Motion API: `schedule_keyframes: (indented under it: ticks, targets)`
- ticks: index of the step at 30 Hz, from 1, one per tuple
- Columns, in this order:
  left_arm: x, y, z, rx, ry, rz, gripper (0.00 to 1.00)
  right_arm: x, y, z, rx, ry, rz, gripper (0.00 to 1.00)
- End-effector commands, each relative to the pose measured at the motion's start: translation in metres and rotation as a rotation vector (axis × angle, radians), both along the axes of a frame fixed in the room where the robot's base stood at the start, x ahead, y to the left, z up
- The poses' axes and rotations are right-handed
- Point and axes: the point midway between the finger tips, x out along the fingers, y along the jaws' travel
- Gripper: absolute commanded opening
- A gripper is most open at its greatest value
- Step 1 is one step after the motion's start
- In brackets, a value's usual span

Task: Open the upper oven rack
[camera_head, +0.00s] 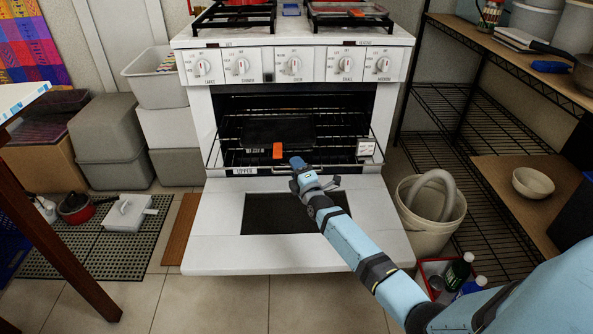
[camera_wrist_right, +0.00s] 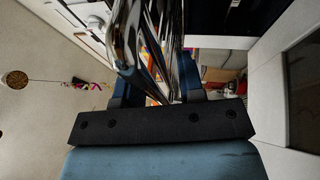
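The white oven (camera_head: 300,235) has its door folded down. The upper rack (camera_head: 345,168) is a chrome wire rack with an "UPPER" label (camera_head: 245,171) on its front bar. It carries a dark pan (camera_head: 272,132) and an orange block (camera_head: 278,151). The rack's front edge is at the oven mouth. My right gripper (camera_head: 312,172) is at the middle of that front bar. In the right wrist view its two blue fingers are apart, with chrome bars (camera_wrist_right: 150,45) in the gap between them. Whether the fingers touch the bar is unclear. My left gripper is not in view.
A white bucket (camera_head: 430,217) stands right of the open door, with a crate of bottles (camera_head: 450,275) before it. Wire shelving (camera_head: 480,150) rises at the right. Grey bins (camera_head: 108,130) are stacked at the left. A table leg (camera_head: 60,235) stands at the left front.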

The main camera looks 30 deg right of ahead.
Motion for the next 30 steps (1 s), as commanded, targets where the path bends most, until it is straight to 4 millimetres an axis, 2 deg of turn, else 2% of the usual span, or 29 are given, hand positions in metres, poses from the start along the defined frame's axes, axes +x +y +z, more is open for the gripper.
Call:
schedule_keyframes:
  ticks: [7,11,12,17,24,30]
  targets:
    - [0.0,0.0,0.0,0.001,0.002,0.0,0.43,0.0,0.0,0.0,0.0,0.0,0.0,0.34]
    - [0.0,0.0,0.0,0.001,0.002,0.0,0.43,0.0,0.0,0.001,0.0,-0.001,0.0,0.04]
    - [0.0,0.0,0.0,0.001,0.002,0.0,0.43,0.0,0.0,0.001,0.0,-0.002,0.0,0.0]
    - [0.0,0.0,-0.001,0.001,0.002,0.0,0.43,0.002,-0.001,0.002,-0.003,-0.004,0.0,0.0]
    - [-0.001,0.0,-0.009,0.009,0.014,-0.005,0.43,0.036,-0.021,0.004,-0.006,-0.009,-0.001,0.0]
    - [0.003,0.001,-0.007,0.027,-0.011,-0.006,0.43,0.051,-0.03,0.006,-0.006,-0.01,0.0,0.0]
